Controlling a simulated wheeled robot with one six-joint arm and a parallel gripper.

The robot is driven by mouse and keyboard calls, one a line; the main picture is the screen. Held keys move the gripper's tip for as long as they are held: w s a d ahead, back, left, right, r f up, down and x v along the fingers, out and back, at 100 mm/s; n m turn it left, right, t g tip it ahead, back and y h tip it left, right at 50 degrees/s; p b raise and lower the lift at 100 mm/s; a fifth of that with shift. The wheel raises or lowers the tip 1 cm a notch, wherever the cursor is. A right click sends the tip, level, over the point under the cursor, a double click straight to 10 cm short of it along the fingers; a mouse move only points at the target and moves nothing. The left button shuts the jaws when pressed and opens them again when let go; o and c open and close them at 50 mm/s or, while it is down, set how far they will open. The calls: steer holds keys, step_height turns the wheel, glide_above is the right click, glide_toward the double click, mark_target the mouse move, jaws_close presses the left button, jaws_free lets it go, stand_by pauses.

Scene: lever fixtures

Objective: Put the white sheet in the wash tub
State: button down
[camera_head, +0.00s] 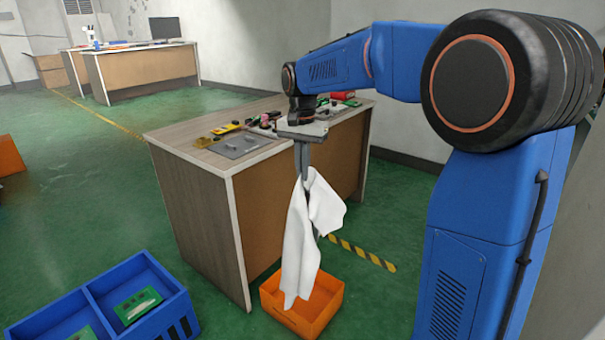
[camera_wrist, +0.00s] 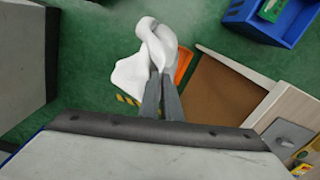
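The white sheet (camera_head: 300,240) hangs in loose folds from my gripper (camera_head: 303,172), which is shut on its upper part. In the wrist view the sheet (camera_wrist: 157,48) is bunched at the tips of my gripper (camera_wrist: 160,78). An orange open box (camera_head: 323,312) stands on the floor below, and part of it also shows behind the sheet in the wrist view (camera_wrist: 184,62). The sheet's lower end overlaps the box in the head view; I cannot tell whether it touches or enters it. Nothing is clearly marked as the wash tub.
A wooden desk (camera_head: 205,205) with tools and small parts on top stands close beside the sheet. A blue divided crate (camera_head: 150,262) with green items inside is at the lower left. Another orange container (camera_head: 9,155) is at the left edge. Green floor lies open between.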

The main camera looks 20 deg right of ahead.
steer(key=w+d+r, duration=0.1)
steer(key=w+d, duration=0.1)
steer(key=w, duration=0.5)
steer(key=w+d+r, duration=0.2)
steer(key=w, duration=0.5)
steer(key=shift+w, duration=0.2)
steer(key=shift+d, duration=0.1)
stand_by(0.4)
step_height(320, 180, down, 60)
stand_by(2.3)
steer(key=c, duration=0.6)
jaws_free()
steer(key=shift+c, duration=0.2)
steer(key=shift+r, duration=0.1)
